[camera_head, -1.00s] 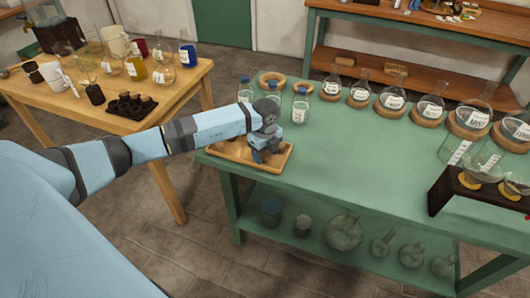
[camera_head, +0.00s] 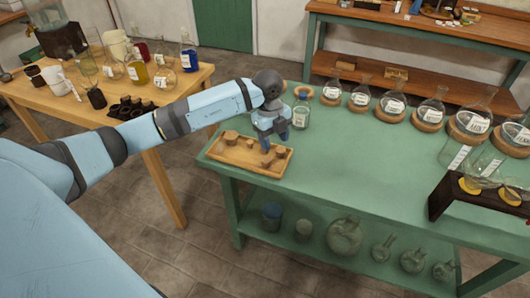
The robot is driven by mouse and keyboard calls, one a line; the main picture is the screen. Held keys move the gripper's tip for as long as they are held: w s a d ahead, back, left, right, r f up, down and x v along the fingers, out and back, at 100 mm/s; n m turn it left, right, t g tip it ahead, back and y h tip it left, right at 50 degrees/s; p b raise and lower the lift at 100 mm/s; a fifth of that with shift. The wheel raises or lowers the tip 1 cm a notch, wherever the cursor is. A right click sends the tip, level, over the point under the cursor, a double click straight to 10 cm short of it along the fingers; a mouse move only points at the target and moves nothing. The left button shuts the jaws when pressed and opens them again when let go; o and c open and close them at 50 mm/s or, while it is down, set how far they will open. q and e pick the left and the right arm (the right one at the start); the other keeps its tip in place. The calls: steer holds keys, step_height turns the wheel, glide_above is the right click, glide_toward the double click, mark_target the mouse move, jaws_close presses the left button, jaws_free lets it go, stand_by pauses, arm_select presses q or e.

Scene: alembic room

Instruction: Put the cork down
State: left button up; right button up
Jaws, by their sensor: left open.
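A shallow wooden tray (camera_head: 232,153) lies at the left end of the green table. Several brown corks stand or lie in it, among them one at the back left (camera_head: 231,137) and one at the front right (camera_head: 268,160). My left gripper (camera_head: 267,146) points down over the right part of the tray and is open. Its fingers are close to a cork (camera_head: 280,151); whether they touch one is too small to tell. I see no cork held up in it. My right gripper is not in view.
A labelled glass bottle (camera_head: 300,117) stands just behind the tray. Round flasks on cork rings (camera_head: 430,112) line the table's back edge. A dark wooden stand (camera_head: 445,195) is at the right. The middle of the green table (camera_head: 350,165) is clear.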

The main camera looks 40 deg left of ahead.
arm_select(q)
steer(key=s+d+t+h, duration=0.3)
steer(key=s+d+h, duration=0.2)
steer(key=d+h, duration=0.45)
steer(key=s+d+t+h, duration=0.3)
steer(key=s+d+h, duration=0.35)
steer(key=d, duration=0.65)
steer(key=s+a+f+n+t+y, duration=0.2)
steer(key=s+a+f+n+y, duration=0.2)
steer(key=s+f+n+y, duration=0.3)
steer(key=s+a+f+n+t+y, duration=0.2)
steer(key=s+a+f+n+y, duration=0.2)
steer(key=s+f+n+y, duration=0.3)
step_height(320, 180, down, 4)
steer(key=n, duration=0.5)
steer(key=shift+f+n, duration=0.2)
steer(key=shift+n, duration=0.2)
steer(key=shift+r+t, duration=0.1)
steer(key=shift+t, duration=0.2)
